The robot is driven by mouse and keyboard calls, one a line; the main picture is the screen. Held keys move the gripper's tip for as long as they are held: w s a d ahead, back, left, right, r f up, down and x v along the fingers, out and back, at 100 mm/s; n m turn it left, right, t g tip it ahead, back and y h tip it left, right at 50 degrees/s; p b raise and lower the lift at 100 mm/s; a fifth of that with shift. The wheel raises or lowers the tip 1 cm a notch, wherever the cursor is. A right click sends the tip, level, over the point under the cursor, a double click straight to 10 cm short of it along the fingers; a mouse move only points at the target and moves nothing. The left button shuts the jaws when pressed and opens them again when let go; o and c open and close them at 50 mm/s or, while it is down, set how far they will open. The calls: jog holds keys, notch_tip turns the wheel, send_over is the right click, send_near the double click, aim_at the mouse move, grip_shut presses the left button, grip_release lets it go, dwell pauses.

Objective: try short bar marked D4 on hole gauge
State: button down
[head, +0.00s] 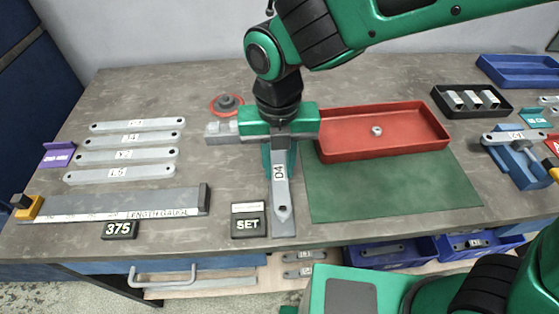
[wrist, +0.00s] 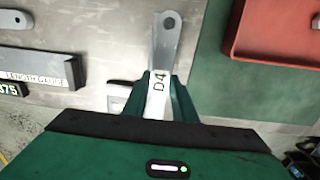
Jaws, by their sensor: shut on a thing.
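I cannot tell whether bar and plate touch.
A red tray (head: 430,150) holding a small nut stands right of my gripper, behind a green mat (head: 390,190). The length gauge (head: 120,203), 375 sign (head: 119,230) and several longer bars (head: 120,174) lie left.

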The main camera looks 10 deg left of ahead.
jog(key=shift+f, duration=1.45)
dwell(0.5)
dwell(1.7)
jog(key=c, duration=1.4)
grip_release()
jog(key=shift+r, duration=0.1)
notch_tip(320, 180, up, 11)
jog(key=shift+f, duration=0.2)
jog(key=shift+w, duration=0.1)
